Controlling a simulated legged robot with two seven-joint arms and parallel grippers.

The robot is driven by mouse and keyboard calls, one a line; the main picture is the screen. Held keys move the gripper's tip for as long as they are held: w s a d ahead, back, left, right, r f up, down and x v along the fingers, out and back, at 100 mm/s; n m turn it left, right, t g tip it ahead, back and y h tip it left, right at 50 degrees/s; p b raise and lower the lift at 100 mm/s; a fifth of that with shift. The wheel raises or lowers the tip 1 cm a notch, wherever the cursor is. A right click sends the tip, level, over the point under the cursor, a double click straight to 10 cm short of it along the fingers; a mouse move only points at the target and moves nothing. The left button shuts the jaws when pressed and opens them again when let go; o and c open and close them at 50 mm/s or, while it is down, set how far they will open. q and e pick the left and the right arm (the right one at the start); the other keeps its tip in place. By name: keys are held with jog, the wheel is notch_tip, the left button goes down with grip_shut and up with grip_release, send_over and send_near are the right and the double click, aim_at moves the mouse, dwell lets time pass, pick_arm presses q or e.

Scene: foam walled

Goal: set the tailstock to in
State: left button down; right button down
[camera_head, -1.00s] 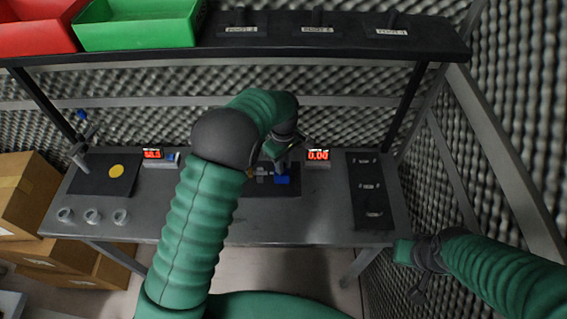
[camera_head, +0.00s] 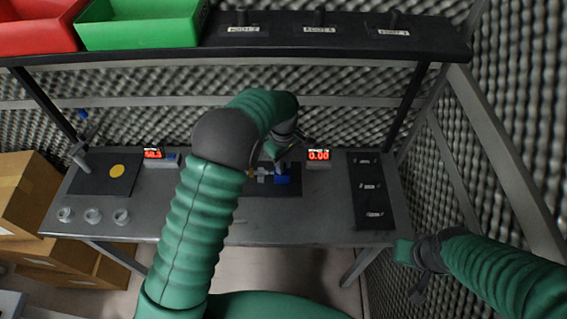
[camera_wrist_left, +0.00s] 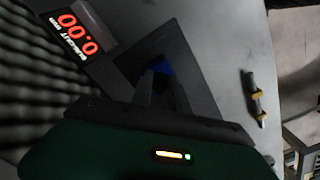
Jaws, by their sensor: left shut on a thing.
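My left gripper (camera_head: 283,160) reaches down over the dark mat (camera_head: 290,187) at the middle of the bench. It is shut on a part of the small device there, likely the tailstock, whose blue block (camera_head: 282,179) shows just below the fingers. In the left wrist view the fingers (camera_wrist_left: 158,85) come down beside the blue part (camera_wrist_left: 162,69), and the gripper hides most of the device. I cannot tell the tailstock's setting.
A display reading 0.00 (camera_head: 318,155) stands right of the device, and another display (camera_head: 153,154) stands to the left. A dark panel (camera_head: 371,190) lies on the right. A shelf with red and green bins (camera_head: 140,25) overhangs the back.

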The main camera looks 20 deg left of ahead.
pick_arm(q)
jog(key=shift+w, duration=0.15)
jog(key=shift+a+r+p, duration=0.15)
jog(key=shift+r+p, duration=0.05)
jog(key=shift+p, duration=0.25)
jog(key=shift+f, duration=0.1)
jog(key=c, duration=1.3)
grip_release()
jog(key=shift+f, duration=0.15)
jog(key=shift+o, duration=0.2)
notch_tip(320, 180, up, 8)
jog(key=shift+f+b, duration=0.25)
jog(key=shift+b, duration=0.3)
jog(key=shift+w, duration=0.1)
